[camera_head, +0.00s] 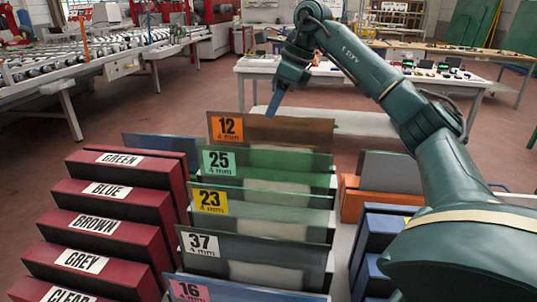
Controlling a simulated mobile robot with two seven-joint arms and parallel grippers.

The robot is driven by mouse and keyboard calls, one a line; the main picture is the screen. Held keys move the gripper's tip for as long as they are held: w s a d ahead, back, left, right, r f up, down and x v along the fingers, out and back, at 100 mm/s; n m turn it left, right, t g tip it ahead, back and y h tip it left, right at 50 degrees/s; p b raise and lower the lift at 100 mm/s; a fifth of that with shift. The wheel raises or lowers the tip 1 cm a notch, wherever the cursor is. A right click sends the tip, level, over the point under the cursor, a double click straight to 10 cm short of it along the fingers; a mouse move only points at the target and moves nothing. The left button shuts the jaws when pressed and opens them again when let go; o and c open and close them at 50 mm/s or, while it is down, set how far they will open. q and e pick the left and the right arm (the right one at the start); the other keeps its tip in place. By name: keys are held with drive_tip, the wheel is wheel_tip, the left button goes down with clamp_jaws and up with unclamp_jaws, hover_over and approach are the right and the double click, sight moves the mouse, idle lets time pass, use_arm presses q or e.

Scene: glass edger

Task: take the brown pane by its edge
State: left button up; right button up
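The brown pane (290,132) stands on edge at the back of a row of panes, with an orange label reading 12, 4 mm, at its left. My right gripper (275,104) points down at the middle of the brown pane's top edge. Its blue-grey fingertip overlaps that edge in the picture. I see the fingers nearly side-on, so I cannot tell whether they are apart, or whether they touch the pane. My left gripper is not in view.
In front of the brown pane stand green panes labelled 25 (290,160) and 23 (280,197), a grey pane 37 (270,247) and a pane 16 (225,291). Dark red labelled blocks (130,205) line the left. Orange (352,204) and blue blocks (378,232) stand right.

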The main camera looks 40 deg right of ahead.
sight(266, 123)
drive_tip(key=shift+x, duration=2.75)
drive_tip(key=shift+w, duration=0.1)
drive_tip(key=shift+c, duration=0.2)
clamp_jaws()
drive_tip(key=shift+r, duration=0.1)
